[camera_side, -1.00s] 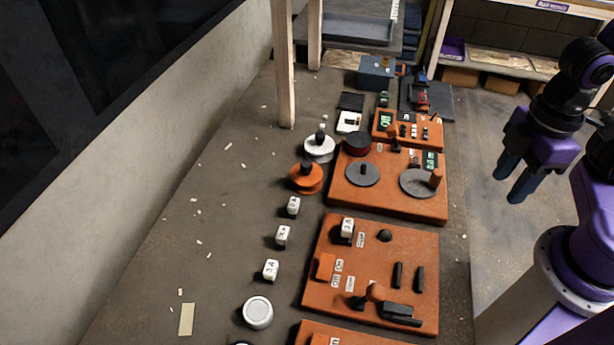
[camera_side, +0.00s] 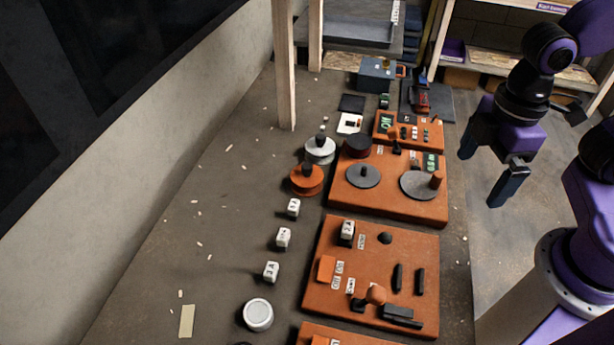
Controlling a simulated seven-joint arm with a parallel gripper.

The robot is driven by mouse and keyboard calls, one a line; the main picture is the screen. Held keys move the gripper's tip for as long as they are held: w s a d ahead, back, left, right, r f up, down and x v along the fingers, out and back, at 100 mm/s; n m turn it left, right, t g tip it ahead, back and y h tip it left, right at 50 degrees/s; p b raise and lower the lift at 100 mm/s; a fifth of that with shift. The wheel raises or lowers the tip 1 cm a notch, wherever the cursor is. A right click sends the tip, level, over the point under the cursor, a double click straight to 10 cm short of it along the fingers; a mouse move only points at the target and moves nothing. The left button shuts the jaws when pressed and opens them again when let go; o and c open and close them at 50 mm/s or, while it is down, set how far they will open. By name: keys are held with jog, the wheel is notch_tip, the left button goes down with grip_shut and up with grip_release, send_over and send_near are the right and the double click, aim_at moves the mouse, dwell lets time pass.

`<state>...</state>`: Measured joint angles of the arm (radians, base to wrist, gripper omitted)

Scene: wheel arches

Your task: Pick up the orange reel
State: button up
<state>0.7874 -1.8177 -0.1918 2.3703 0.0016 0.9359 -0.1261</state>
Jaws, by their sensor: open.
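The orange reel (camera_side: 307,182) lies on the dark bench, left of an orange board with grey discs. It is a flat orange disc with a black knob on top. A white reel (camera_side: 320,151) with a dark knob stands just behind it. My gripper (camera_side: 482,180) is open and empty, fingers pointing down. It is well to the right of the reel, past the bench's right edge in this view.
The orange board (camera_side: 395,203) carries grey discs and a dark red reel (camera_side: 357,145). Another orange board (camera_side: 340,302) with switches lies in front. Several white cubes (camera_side: 283,237) and a white round tin (camera_side: 258,314) line the left side. A wooden post (camera_side: 284,70) rises behind. The bench's left part is mostly clear.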

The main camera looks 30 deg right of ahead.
jog(key=w+a+n, duration=0.1)
jog(key=w+a, duration=0.4)
jog(key=w, duration=0.3)
jog(key=w+a+n, duration=0.2)
jog(key=w+a, duration=0.3)
jog(key=w, duration=0.4)
jog(key=n, duration=0.2)
send_over(307, 165)
notch_tip(307, 165, down, 4)
notch_tip(307, 165, down, 17)
jog(key=shift+f, duration=0.1)
jog(key=c, duration=0.9)
